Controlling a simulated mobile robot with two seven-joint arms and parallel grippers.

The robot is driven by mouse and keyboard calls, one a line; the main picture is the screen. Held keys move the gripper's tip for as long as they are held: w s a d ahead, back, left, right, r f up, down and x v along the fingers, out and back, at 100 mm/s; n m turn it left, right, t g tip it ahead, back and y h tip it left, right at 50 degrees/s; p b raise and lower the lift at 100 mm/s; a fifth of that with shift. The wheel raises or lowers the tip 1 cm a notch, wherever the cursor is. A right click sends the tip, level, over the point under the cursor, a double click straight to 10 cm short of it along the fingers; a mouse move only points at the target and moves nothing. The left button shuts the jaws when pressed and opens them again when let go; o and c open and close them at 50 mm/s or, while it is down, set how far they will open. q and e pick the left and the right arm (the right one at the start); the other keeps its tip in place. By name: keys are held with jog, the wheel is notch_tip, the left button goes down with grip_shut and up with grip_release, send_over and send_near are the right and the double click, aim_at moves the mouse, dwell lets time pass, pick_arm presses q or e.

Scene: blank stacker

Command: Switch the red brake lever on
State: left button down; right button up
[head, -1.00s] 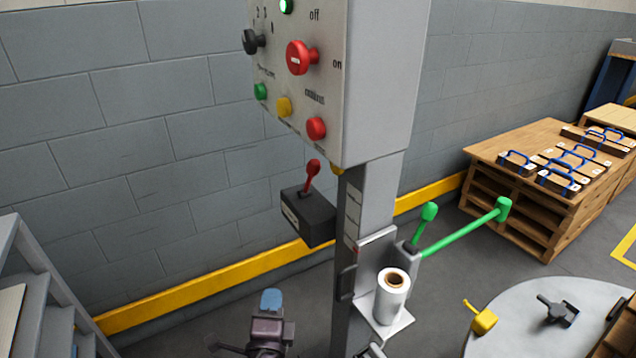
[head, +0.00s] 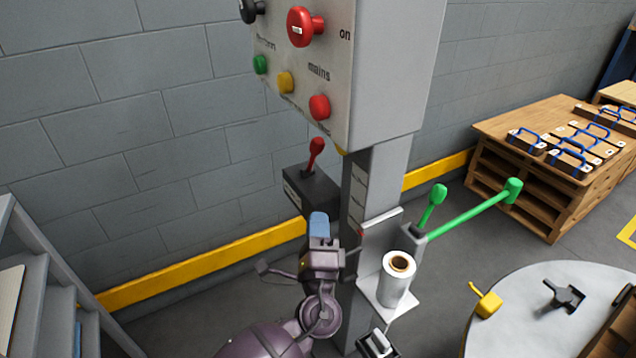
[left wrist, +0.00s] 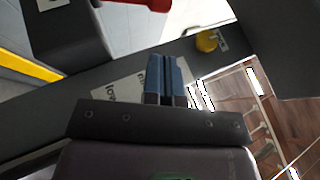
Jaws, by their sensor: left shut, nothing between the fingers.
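The red brake lever (head: 315,153) stands up, leaning a little right, from a dark box (head: 310,188) on the left of the grey column, below the control panel. In the left wrist view, part of a red handle (left wrist: 150,3) shows at the top edge. My left gripper (head: 318,222) is in front of and just below the box, blue fingertips up, apart from the lever. In the left wrist view its blue fingers (left wrist: 166,80) are shut together with nothing between them. The lower front of the box is partly hidden by the gripper. My right gripper is not in view.
The control panel (head: 335,80) with a red knob and several buttons overhangs the lever. A film roll (head: 397,280) and green levers (head: 465,213) are to the right. A round table (head: 520,290) stands at lower right.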

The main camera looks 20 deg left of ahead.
aim_at(318, 152)
pick_arm(q)
jog(key=x, duration=1.2)
jog(key=shift+x, duration=0.75)
jog(key=shift+w+f, duration=0.1)
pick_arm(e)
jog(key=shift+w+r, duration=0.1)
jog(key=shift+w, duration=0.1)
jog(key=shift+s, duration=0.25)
